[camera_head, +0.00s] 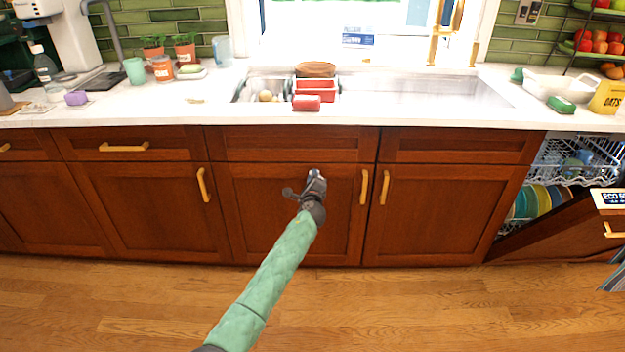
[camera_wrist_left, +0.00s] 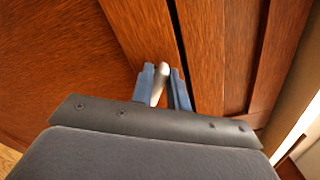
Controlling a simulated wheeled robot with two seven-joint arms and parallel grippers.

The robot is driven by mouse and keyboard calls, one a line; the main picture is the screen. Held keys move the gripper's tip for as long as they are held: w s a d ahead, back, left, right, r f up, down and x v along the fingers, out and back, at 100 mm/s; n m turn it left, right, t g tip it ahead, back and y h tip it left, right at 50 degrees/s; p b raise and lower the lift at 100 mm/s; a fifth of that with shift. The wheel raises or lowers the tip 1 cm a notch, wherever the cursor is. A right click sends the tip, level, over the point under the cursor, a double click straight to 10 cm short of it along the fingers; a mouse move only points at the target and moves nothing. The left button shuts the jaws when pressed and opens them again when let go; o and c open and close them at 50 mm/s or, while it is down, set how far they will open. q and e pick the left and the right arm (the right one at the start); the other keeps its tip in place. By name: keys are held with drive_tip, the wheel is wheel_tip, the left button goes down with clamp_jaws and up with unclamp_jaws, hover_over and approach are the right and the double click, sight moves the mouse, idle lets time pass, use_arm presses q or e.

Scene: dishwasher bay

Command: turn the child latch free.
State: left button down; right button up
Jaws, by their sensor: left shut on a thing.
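My left gripper (camera_head: 316,176) is at the top of the closed sink cabinet door (camera_head: 290,225), just below the false drawer front (camera_head: 290,143). In the left wrist view its two blue-grey fingers (camera_wrist_left: 163,88) are shut on a small pale piece, which looks like the child latch (camera_wrist_left: 162,70). The latch lies beside the dark gap between two wooden fronts. Its base is hidden by the fingers, and in the head view the gripper covers it. I cannot tell how far it is turned. My right gripper is not in view.
Brass handles (camera_head: 364,187) stand to the right of my gripper. The counter edge (camera_head: 420,122) juts above, with a sink holding a red container (camera_head: 315,88). At the right the dishwasher door (camera_head: 560,228) hangs partly open with a loaded rack. The wooden floor (camera_head: 400,305) in front is clear.

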use_arm(q)
drive_tip(key=shift+d+f+n+b, duration=0.1)
drive_tip(key=shift+f+n+b, duration=0.15)
drive_tip(key=shift+n+b, duration=1.1)
drive_tip(key=shift+d+f+n+b, duration=0.1)
drive_tip(key=shift+f+n+b, duration=0.1)
drive_tip(key=shift+n+b, duration=1.15)
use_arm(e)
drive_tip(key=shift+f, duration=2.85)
use_arm(q)
drive_tip(key=shift+n, duration=0.5)
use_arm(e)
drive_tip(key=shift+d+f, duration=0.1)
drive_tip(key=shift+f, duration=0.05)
